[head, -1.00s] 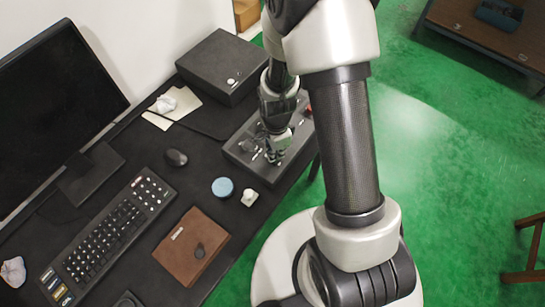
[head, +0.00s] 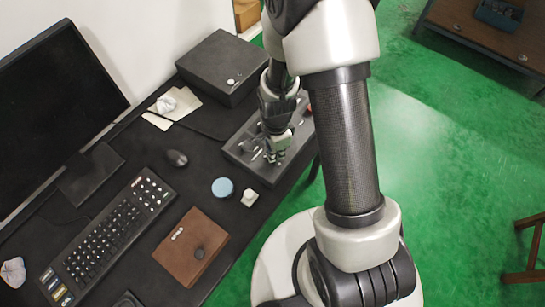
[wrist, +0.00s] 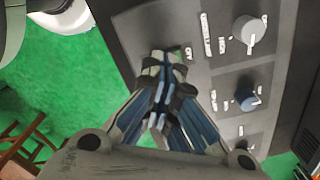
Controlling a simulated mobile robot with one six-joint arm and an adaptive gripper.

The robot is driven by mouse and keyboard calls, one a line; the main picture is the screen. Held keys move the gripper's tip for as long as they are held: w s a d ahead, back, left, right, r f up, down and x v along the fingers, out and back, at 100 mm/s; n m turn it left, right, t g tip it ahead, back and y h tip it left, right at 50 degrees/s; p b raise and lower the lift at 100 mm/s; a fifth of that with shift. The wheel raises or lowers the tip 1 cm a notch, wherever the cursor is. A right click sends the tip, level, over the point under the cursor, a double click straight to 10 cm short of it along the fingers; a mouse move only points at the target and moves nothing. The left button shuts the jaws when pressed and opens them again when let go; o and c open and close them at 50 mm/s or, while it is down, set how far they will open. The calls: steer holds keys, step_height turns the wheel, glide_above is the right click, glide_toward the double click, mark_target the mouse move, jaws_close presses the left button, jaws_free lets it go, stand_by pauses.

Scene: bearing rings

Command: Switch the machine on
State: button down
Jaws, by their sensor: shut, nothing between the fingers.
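The machine's grey control panel (head: 240,157) lies at the right edge of the black desk in the head view. In the wrist view its face (wrist: 205,70) carries a pale grey knob (wrist: 248,31) and a blue knob (wrist: 247,98), with white markings beside them. My gripper (wrist: 165,58) is shut and empty, its fingertips over the panel's edge area left of the knobs. In the head view my gripper (head: 275,152) is low over the panel. The fingers hide part of the panel, and I cannot tell whether they touch it.
A dark box (head: 220,65) stands behind the panel. A blue round object (head: 223,188), a small white object (head: 250,197), a mouse (head: 176,158), a keyboard (head: 108,238) and a brown notebook (head: 190,247) lie on the desk.

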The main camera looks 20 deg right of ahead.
steer(key=shift+f+b, duration=0.85)
steer(key=shift+f, duration=0.3)
stand_by(0.4)
steer(key=shift+r, duration=0.2)
steer(key=shift+r+p, duration=2.75)
steer(key=shift+r, duration=0.65)
steer(key=shift+r, duration=0.15)
step_height(320, 180, up, 18)
steer(key=s+n+t, duration=0.2)
steer(key=n, duration=0.5)
steer(key=s+r+n+t, duration=0.2)
steer(key=s+r+n, duration=0.7)
steer(key=s+r, duration=0.3)
steer(key=shift+s+r+n+t, duration=0.3)
steer(key=shift+s+n, duration=0.1)
steer(key=shift+s, duration=0.1)
